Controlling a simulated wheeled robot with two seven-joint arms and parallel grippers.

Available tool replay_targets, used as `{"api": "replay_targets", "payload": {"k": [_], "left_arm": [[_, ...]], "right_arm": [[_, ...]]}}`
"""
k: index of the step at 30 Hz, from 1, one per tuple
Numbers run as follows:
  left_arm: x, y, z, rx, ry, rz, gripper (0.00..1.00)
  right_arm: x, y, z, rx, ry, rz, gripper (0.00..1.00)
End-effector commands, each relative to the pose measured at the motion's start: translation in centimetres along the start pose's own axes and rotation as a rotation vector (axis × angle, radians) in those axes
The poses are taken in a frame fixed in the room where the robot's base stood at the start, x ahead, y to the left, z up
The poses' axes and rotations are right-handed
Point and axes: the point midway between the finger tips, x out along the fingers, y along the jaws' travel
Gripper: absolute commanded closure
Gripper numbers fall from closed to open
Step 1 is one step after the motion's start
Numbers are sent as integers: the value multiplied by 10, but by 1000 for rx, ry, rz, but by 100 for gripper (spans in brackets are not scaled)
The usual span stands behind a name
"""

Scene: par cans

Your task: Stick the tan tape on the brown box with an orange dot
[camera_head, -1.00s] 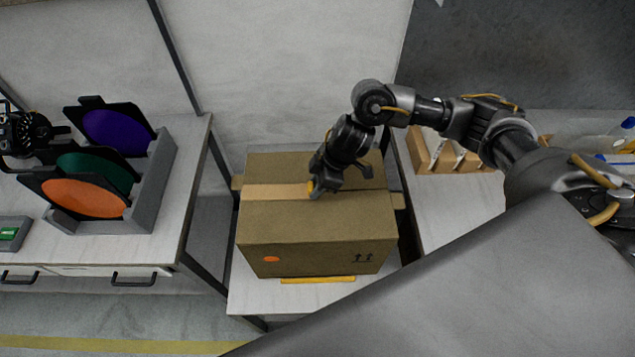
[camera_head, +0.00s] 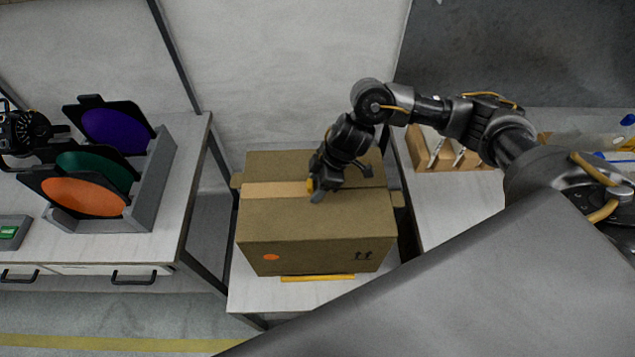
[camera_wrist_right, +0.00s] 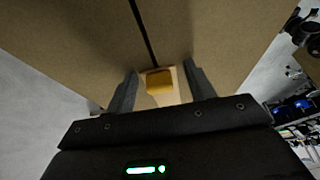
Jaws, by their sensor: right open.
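The brown box (camera_head: 315,225) stands closed on a low white table, with an orange dot (camera_head: 271,257) on its front face. A strip of tan tape (camera_head: 275,190) runs along the top from the left edge to my right gripper (camera_head: 315,195). In the right wrist view the tan tape (camera_wrist_right: 168,99) lies between my open fingers, and a yellow-orange block (camera_wrist_right: 159,82) shows at its end. Beyond the block the dark seam (camera_wrist_right: 144,35) is bare. I cannot tell whether the fingers touch the box.
At the left, a table holds a grey rack (camera_head: 150,190) with purple, green and orange discs. A wooden holder (camera_head: 450,152) stands on the right table. A yellow strip (camera_head: 318,278) lies before the box. Clear gaps separate the tables.

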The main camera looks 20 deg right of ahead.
Motion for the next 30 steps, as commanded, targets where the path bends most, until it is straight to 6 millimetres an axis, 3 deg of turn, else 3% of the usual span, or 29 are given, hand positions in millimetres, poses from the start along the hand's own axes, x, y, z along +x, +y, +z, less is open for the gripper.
{"api": "replay_targets", "payload": {"k": [11, 24, 30], "left_arm": [[1, 0, 0, 0, 0, 0, 100], [6, 0, 0, 0, 0, 0, 100], [4, 0, 0, 0, 0, 0, 100]], "right_arm": [[-4, 1, 0, 2, 3, 4, 45], [-83, 0, 0, -2, 3, 7, 45], [-105, -1, 0, -1, 2, 5, 45]]}}
